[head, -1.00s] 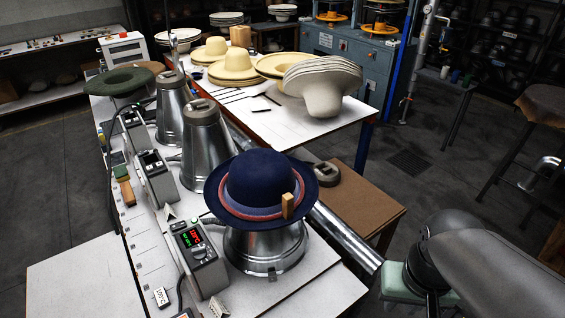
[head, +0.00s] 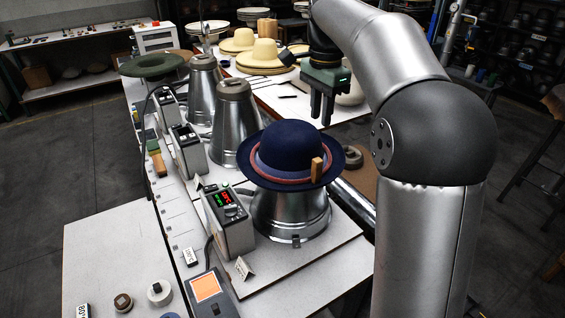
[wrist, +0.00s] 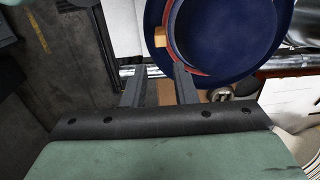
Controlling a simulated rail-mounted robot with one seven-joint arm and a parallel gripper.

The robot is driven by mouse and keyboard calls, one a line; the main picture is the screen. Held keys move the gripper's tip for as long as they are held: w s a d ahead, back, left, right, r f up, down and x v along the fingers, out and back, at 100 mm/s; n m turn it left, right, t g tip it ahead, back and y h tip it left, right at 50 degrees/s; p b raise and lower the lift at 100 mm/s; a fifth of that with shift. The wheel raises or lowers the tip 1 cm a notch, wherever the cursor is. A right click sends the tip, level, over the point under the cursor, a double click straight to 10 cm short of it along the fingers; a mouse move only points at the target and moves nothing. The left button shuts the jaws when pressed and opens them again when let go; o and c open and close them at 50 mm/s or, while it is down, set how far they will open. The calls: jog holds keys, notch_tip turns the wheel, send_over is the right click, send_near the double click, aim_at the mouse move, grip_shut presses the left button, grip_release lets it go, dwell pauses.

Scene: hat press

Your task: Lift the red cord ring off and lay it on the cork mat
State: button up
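The red cord ring (head: 262,176) lies around the base of the crown of a dark blue hat (head: 290,147), on its brim. The hat sits on a metal cone stand. A small wooden block (head: 317,170) stands at the ring's front right. In the wrist view the ring (wrist: 181,51), the block (wrist: 158,38) and the hat (wrist: 235,35) show at the top. My gripper (head: 322,122) is above and behind the hat, fingers pointing down, apart and empty; the wrist view shows the gap between them (wrist: 156,72). I cannot tell for certain which surface is the cork mat; a brown top (head: 362,180) shows partly behind the hat.
A control box (head: 228,220) with a lit display stands left of the hat. Two more metal cones (head: 236,125) stand behind it. A green hat (head: 152,65) is at the far left. Straw hats (head: 255,55) stand on the back table. The white bench at front left has free room.

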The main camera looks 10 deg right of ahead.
aim_at(318, 160)
notch_tip(318, 160, down, 11)
jog(key=shift+d+r+p, duration=0.1)
jog(key=shift+d+p, duration=0.05)
jog(key=shift+p, duration=0.15)
jog(key=shift+w+f+p, duration=0.1)
jog(key=shift+f+p, duration=0.6)
jog(key=shift+f, duration=2.2)
grip_shut()
